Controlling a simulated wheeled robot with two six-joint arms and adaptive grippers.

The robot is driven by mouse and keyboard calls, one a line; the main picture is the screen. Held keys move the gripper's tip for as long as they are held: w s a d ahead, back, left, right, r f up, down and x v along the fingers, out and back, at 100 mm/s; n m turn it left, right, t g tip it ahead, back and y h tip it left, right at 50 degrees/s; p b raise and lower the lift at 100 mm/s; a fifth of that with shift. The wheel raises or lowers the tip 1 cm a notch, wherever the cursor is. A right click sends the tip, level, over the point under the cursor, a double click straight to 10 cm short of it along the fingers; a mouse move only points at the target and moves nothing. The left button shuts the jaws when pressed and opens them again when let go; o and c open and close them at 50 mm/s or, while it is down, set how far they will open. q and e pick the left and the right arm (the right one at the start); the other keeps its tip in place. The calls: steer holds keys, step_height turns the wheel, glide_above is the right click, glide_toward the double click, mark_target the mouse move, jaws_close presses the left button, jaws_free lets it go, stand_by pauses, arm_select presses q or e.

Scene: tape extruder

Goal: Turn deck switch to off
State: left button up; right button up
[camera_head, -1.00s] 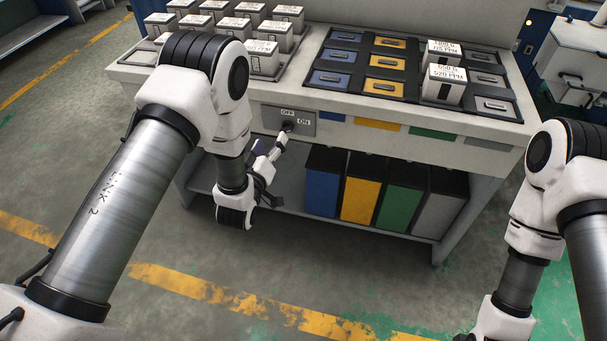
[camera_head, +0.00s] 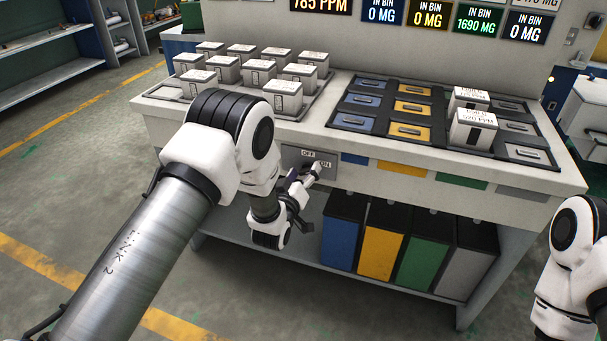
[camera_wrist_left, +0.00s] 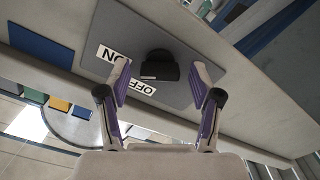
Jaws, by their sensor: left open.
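The deck switch is a black knob (camera_wrist_left: 160,67) with a small white mark, on a grey plate with ON and OFF labels. The plate (camera_head: 291,158) is on the table's front face in the head view, where my gripper hides the knob. In the left wrist view the labels lie below and left of the knob. I cannot tell for sure which label the mark points to. My left gripper (camera_head: 317,172) is open in front of the plate. In the left wrist view its purple-sided fingers (camera_wrist_left: 163,82) stand on either side of the knob, apart from it. My right gripper is out of view.
The worktable (camera_head: 362,146) carries white labelled boxes (camera_head: 283,95) and trays of blue, yellow and grey lids (camera_head: 411,107). Coloured bins (camera_head: 382,241) stand on the shelf below, right of my left gripper. My right arm (camera_head: 568,270) is at the right edge.

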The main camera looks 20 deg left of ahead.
arm_select(q)
steer(key=c, duration=1.1)
steer(key=shift+c, duration=0.2)
steer(key=shift+n, duration=0.3)
steer(key=shift+r+n+p, duration=0.1)
steer(key=shift+n+p, duration=0.45)
steer(key=shift+n, duration=0.35)
steer(key=n+p, duration=0.1)
steer(key=n, duration=0.2)
steer(key=shift+a+n, duration=0.1)
steer(key=shift+n, duration=0.2)
steer(key=n+p, duration=0.1)
steer(key=n, duration=0.2)
steer(key=n+p, duration=0.1)
steer(key=n, duration=0.1)
steer(key=shift+f+n, duration=0.2)
steer(key=shift+n, duration=0.2)
